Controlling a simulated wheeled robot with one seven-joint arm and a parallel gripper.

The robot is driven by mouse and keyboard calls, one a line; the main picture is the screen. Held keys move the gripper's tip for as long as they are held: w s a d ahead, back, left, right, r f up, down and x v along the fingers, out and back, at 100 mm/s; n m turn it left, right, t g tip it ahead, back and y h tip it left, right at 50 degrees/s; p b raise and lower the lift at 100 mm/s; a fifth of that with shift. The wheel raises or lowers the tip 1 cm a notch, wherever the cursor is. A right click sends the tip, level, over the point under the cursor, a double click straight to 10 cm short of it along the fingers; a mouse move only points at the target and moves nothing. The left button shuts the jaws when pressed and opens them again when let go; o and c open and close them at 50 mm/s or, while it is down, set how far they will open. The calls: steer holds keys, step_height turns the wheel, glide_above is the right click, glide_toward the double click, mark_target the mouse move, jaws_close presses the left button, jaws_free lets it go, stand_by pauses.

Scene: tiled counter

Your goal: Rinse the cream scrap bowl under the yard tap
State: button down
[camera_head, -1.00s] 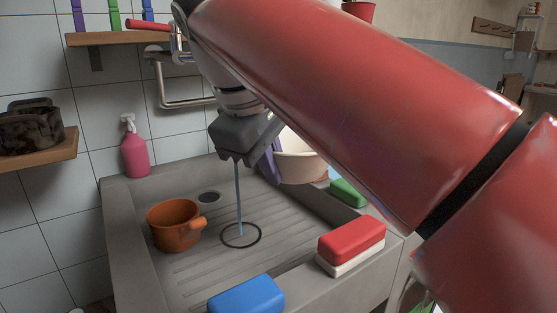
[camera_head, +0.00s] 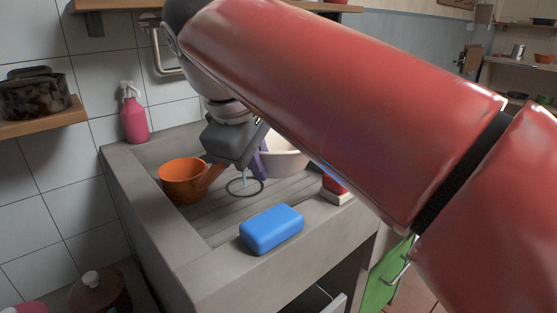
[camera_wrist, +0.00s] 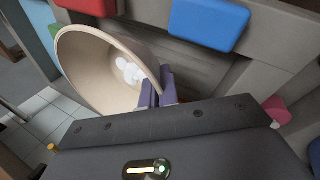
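The cream scrap bowl (camera_head: 285,162) is over the right side of the sink, partly hidden by my red arm. In the wrist view the bowl (camera_wrist: 82,70) is tilted in the picture, with white bits (camera_wrist: 129,70) inside it. My gripper (camera_head: 260,160) has purple fingers, which are shut on the bowl's rim in the wrist view (camera_wrist: 158,88). The tap spout is hidden behind my arm and gripper.
An orange pot (camera_head: 180,182) stands in the sink, left of the stream. A blue block (camera_head: 271,228) lies on the front rim, with a red-and-white block (camera_head: 334,190) farther right. A pink bottle (camera_head: 134,118) stands at the back left corner.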

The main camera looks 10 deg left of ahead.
steer(key=w+a+f+p, duration=0.1)
steer(key=w+a+f, duration=0.1)
steer(key=w+a, duration=0.5)
steer(key=shift+p, duration=0.4)
steer(key=shift+w+d, duration=0.1)
steer(key=shift+d, duration=0.05)
stand_by(0.6)
steer(key=shift+w+d, duration=0.3)
steer(key=shift+w, duration=0.05)
steer(key=shift+s+d+b, duration=1.75)
steer(key=shift+s+d, duration=1.05)
steer(key=shift+s, duration=0.05)
